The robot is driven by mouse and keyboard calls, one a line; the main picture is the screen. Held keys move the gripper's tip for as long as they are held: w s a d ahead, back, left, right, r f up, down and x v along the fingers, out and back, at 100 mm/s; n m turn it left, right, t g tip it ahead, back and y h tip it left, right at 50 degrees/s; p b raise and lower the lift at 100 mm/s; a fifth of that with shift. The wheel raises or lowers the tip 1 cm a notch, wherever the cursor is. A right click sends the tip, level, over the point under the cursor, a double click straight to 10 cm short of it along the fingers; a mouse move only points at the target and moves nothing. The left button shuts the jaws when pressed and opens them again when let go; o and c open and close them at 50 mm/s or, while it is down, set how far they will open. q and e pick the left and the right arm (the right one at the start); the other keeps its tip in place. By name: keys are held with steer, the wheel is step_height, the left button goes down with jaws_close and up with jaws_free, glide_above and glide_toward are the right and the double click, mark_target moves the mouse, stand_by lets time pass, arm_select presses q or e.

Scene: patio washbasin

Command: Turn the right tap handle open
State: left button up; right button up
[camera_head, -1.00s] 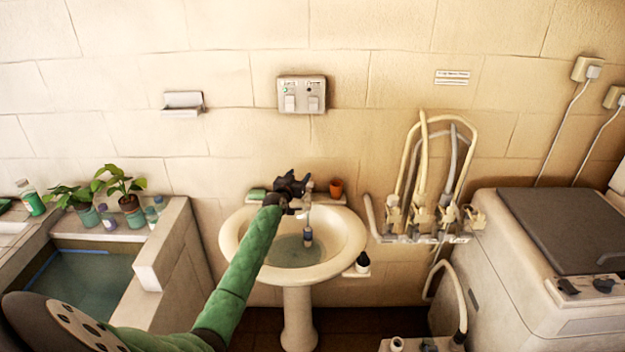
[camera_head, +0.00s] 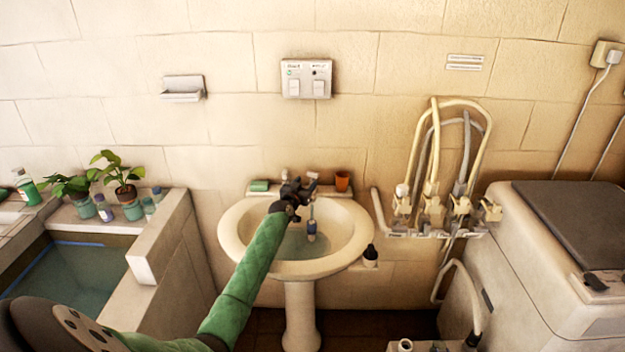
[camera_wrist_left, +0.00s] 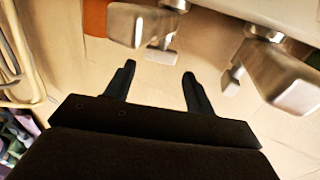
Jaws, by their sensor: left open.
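The washbasin (camera_head: 229,240) stands on a pedestal against the wall. My left gripper (camera_head: 300,186) is over the back of the basin, at the taps, and hides much of them. In the left wrist view, my left gripper (camera_wrist_left: 159,70) is open with nothing between its fingers. The right tap handle (camera_wrist_left: 140,24), a blocky metal lever beside the orange pot, lies just beyond the fingertips, apart from them. The other tap handle (camera_wrist_left: 280,78) is at the right of that view. My right gripper is not in view.
An orange pot (camera_head: 342,181) and green soap (camera_head: 259,186) stand on the basin's back ledge. A dark bottle (camera_head: 370,255) is at the basin's right. Hoses (camera_head: 432,150) hang on the right wall.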

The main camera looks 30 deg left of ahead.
mark_target(312, 175)
arm_select(q)
steer(key=w, duration=0.4)
steer(key=w+a, duration=0.1)
steer(key=w, duration=0.1)
steer(key=shift+w+a, duration=0.2)
steer(key=shift+w, duration=0.55)
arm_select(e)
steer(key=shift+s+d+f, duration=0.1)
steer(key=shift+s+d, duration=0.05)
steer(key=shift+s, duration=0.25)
arm_select(q)
steer(key=shift+c, duration=0.4)
